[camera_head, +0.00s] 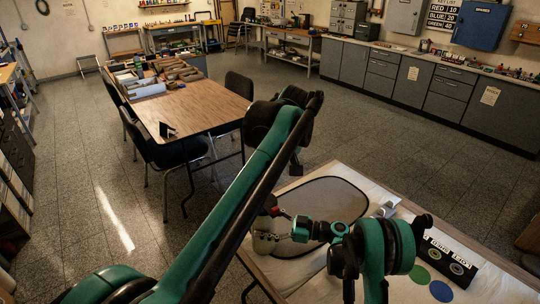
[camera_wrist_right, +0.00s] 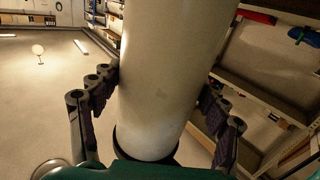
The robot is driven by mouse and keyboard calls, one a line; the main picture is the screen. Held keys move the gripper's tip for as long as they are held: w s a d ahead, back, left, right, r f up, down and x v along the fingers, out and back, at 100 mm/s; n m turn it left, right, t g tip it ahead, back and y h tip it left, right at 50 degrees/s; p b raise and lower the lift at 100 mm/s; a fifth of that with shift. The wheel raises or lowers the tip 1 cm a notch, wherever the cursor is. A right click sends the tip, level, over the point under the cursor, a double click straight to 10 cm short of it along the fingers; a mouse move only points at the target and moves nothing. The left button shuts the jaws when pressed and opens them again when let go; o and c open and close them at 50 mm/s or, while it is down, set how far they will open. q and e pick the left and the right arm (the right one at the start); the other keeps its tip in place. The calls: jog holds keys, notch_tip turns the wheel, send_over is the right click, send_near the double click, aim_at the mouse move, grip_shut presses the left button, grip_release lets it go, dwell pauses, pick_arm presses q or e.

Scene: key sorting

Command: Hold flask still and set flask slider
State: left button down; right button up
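The flask (camera_head: 264,243) is a pale cylinder at the left side of the near table, partly hidden by my arms in the head view. In the right wrist view the flask (camera_wrist_right: 165,80) fills the middle, with a dark ring at its lower end. My right gripper (camera_head: 276,236) reaches the flask from the right. Its fingers (camera_wrist_right: 160,100) lie along both sides of the flask and appear to touch it. My left arm crosses the head view from lower left; its gripper is mostly hidden near the flask's top, fingers unclear. I cannot make out the slider.
On the near table (camera_head: 350,177) lie a dark-rimmed grey mat (camera_head: 335,200), a small pale block (camera_head: 387,209), a green disc (camera_head: 419,274), a blue disc (camera_head: 441,291) and a black labelled panel (camera_head: 449,262). A wooden table (camera_head: 200,105) with chairs stands behind; the floor between is open.

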jog(key=shift+o, duration=1.2)
jog(key=shift+d, duration=0.1)
